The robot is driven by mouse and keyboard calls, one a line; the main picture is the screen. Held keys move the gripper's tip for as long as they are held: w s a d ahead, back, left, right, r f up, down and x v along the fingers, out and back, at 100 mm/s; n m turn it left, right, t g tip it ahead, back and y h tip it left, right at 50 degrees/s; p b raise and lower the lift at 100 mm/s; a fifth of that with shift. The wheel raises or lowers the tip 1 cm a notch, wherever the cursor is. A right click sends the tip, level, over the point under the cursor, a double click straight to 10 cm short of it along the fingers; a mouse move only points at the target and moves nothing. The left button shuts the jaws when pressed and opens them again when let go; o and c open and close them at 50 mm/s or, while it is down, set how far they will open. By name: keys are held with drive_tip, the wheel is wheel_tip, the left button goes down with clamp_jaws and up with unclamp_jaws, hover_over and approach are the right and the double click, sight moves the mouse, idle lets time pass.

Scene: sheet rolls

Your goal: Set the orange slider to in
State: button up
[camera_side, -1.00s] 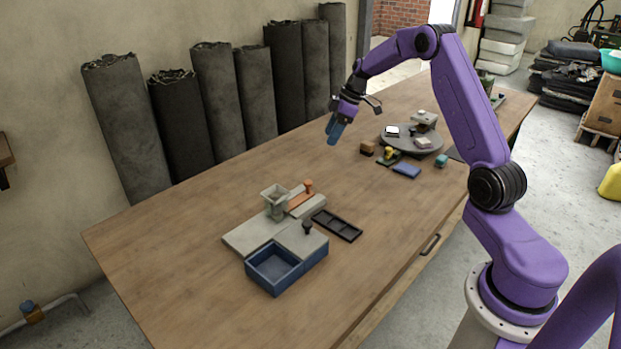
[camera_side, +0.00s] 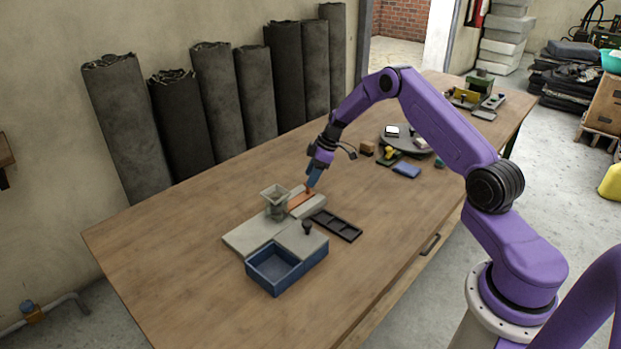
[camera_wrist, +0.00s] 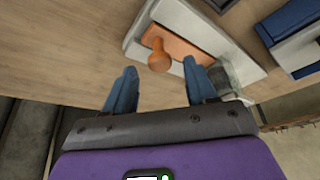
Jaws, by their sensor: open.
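The orange slider (camera_side: 301,201) is a flat plate on a pale grey block (camera_side: 313,208) beside a grey-green funnel (camera_side: 276,203). In the wrist view the slider plate (camera_wrist: 185,42) carries a round orange knob (camera_wrist: 160,58). My gripper (camera_side: 312,185) is low over the slider's knob end, which its fingers partly hide in the side view. In the wrist view my gripper (camera_wrist: 160,84) is open, with one blue finger on each side of the knob and a little nearer the camera. I cannot tell whether either finger touches the knob.
A blue open box (camera_side: 275,268) and a block with a black knob (camera_side: 307,227) stand in front. A black divided tray (camera_side: 337,225) lies to the right. A grey turntable (camera_side: 405,140) with small items is farther back. The table's left part is clear.

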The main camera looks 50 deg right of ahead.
drive_tip(key=shift+x, duration=0.85)
drive_tip(key=shift+r, duration=0.1)
clamp_jaws()
hover_over(293, 205)
drive_tip(key=shift+w+d, duration=0.1)
unclamp_jaws()
